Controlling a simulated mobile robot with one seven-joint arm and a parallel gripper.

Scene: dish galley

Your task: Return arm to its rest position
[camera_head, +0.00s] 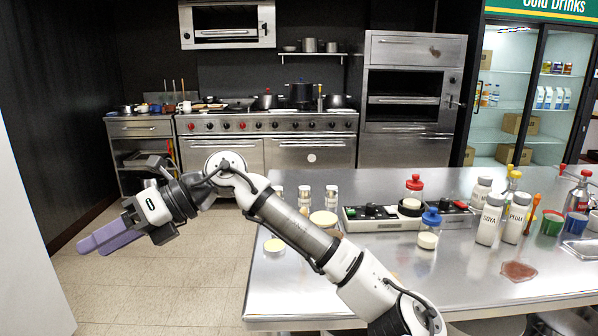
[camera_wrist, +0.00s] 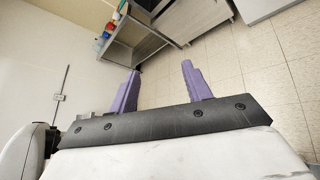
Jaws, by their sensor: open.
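My arm reaches left from the lower right of the head view, over the left end of the steel table. My gripper (camera_head: 97,238) hangs beyond the table's left end, above the tiled floor, with its purple fingers pointing left. In the wrist view my gripper (camera_wrist: 160,80) has its two purple fingers spread apart. Nothing is between them, only floor and a steel cabinet behind. No object is held.
The steel table (camera_head: 285,300) carries jars, a red-capped bottle (camera_head: 413,190), a blue-capped jar (camera_head: 430,228) and white bottles (camera_head: 490,218). A steel stove (camera_head: 268,140) stands behind. A pale wall (camera_head: 30,250) is at the left. The tiled floor (camera_head: 150,290) is clear.

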